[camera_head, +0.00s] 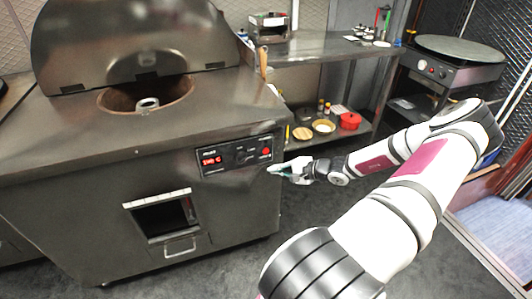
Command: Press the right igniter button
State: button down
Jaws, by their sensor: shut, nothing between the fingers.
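The control panel (236,156) is a black plate on the front of the steel tandoor (75,190), near its right edge. It has a lit red display (211,160) at its left, a dark knob in the middle and a red button (266,152) at its right. Labels on the panel are too small to read. My gripper (272,170) is shut and empty. Its tips point left, just below and slightly right of the red button in the picture. I cannot tell whether the tips touch the tandoor front.
The tandoor's lid (140,40) stands raised behind its round opening. A small hatch (163,216) with a handle is low on the front. At the right, a shelf holds a red pot (350,121) and bowls, and a round griddle (460,50) stands on a counter.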

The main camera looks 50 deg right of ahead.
jog(key=shift+w+d+b, duration=0.35)
jog(key=shift+w+d, duration=0.25)
jog(key=shift+w, duration=0.4)
jog(key=shift+w+d+b, duration=0.3)
jog(key=shift+w+d, duration=0.35)
jog(key=shift+w, duration=0.35)
jog(key=shift+w+d+b, duration=0.35)
jog(key=shift+w+d, duration=0.25)
jog(key=shift+w, duration=0.4)
jog(key=shift+w, duration=0.1)
jog(key=shift+w+d, duration=0.2)
jog(key=shift+w, duration=0.1)
jog(key=shift+w+d+b, duration=0.25)
jog(key=shift+w+b, duration=0.1)
jog(key=shift+b, duration=0.1)
jog(key=shift+s, duration=0.1)
jog(key=shift+s+a, duration=0.45)
jog(key=shift+s, duration=0.2)
jog(key=shift+s+a+p, duration=0.3)
jog(key=shift+s+a, duration=0.15)
jog(key=shift+s, duration=0.25)
jog(key=shift+s+a+p, duration=0.25)
jog(key=shift+s+a, duration=0.2)
jog(key=shift+s, duration=0.25)
jog(key=shift+s+a+p, duration=0.3)
jog(key=shift+s+a, duration=0.15)
jog(key=shift+s, duration=0.25)
